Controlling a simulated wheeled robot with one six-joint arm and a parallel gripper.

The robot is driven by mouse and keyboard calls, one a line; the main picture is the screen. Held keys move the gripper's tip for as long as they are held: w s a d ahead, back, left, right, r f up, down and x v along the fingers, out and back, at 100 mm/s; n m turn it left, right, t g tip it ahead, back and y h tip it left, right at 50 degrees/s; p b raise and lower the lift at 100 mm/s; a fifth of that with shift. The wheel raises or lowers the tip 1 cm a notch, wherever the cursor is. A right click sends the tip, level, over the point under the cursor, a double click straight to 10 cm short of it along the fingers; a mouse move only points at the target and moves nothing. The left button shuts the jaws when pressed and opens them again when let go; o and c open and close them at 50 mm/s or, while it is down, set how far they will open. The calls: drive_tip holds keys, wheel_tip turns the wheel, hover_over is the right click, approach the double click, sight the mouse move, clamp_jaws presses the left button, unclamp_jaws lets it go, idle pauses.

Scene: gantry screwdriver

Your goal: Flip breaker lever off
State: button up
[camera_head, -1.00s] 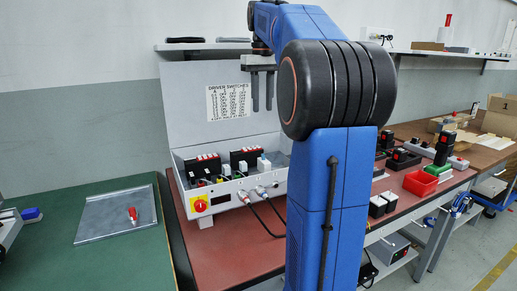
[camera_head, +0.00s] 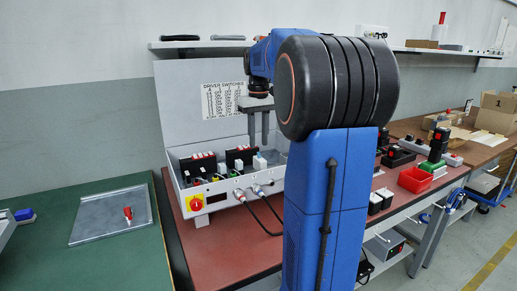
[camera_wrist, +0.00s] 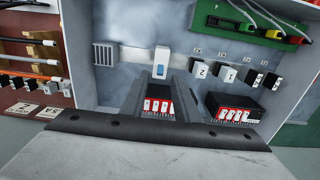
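An open grey control box (camera_head: 182,204) stands on the red-brown bench, with black switch blocks (camera_head: 198,166) and small white breakers inside. In the wrist view, a white breaker with a blue front (camera_wrist: 161,63) sits on a rail just beyond my fingertips. A white block that appears to be it shows in the head view (camera_head: 260,163). My gripper (camera_head: 258,142) points down above the box, its two fingers apart with nothing between them. In the wrist view, the gripper (camera_wrist: 164,82) straddles the line to the breaker. I cannot tell the lever's position or any contact.
Cables (camera_head: 262,214) run from the box. The box's back panel (camera_head: 205,130) rises behind.

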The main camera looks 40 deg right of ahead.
sight(259, 153)
drive_tip(key=shift+f, duration=1.85)
clamp_jaws()
drive_tip(key=shift+s+a+t, duration=0.1)
drive_tip(key=shift+s+t, duration=0.2)
drive_tip(key=shift+t, duration=0.4)
unclamp_jaws()
drive_tip(key=shift+r, duration=0.15)
wheel_tip(259, 153, up, 17)
drive_tip(key=s, duration=0.2)
drive_tip(key=shift+a, duration=0.25)
